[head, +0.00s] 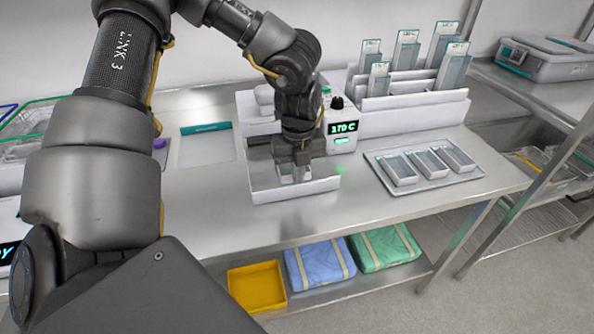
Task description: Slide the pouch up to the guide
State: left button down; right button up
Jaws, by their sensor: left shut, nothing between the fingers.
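My left gripper (296,163) points down, shut and empty, over the white shelf at the front of the sealer (343,128), whose display reads about 170 C. A small pale pouch-like item (289,181) shows just below the fingertips. It is mostly hidden by the gripper, so I cannot tell whether they touch. The shelf has a low raised white edge (296,191) along its front, which may be the guide. My right gripper is not in view.
A grey tray (412,187) with three teal-edged packs lies to the right. A white rack (418,107) holds upright pouches behind it. A flat teal-topped sheet (207,148) lies left of the sealer. A yellow bin (257,288) and wrapped bundles sit on the lower shelf.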

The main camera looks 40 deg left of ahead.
pick_arm(q)
jog(key=shift+f, duration=0.25)
jog(key=shift+r, duration=0.1)
jog(key=shift+w+a, duration=0.15)
jog(key=shift+a, duration=0.15)
jog(key=shift+w+a+b, duration=0.3)
jog(key=shift+w+a, duration=0.35)
jog(key=shift+a, duration=0.25)
jog(key=shift+w+a+b, duration=0.3)
jog(key=shift+w+a, duration=0.35)
jog(key=shift+a, duration=0.25)
jog(key=shift+s+d+r, duration=0.2)
jog(key=shift+d+r, duration=0.15)
jog(key=shift+r, duration=0.2)
jog(key=shift+s+d+r+p, duration=0.15)
jog(key=shift+s+d+r, duration=0.15)
jog(key=shift+r, duration=0.2)
jog(key=shift+s+d+r+p, duration=0.1)
jog(key=shift+s+d+r, duration=0.05)
jog(key=shift+d+r, duration=0.25)
jog(key=shift+s+d+r+p, duration=0.15)
jog(key=shift+s+d+r, duration=0.1)
jog(key=shift+r, duration=0.3)
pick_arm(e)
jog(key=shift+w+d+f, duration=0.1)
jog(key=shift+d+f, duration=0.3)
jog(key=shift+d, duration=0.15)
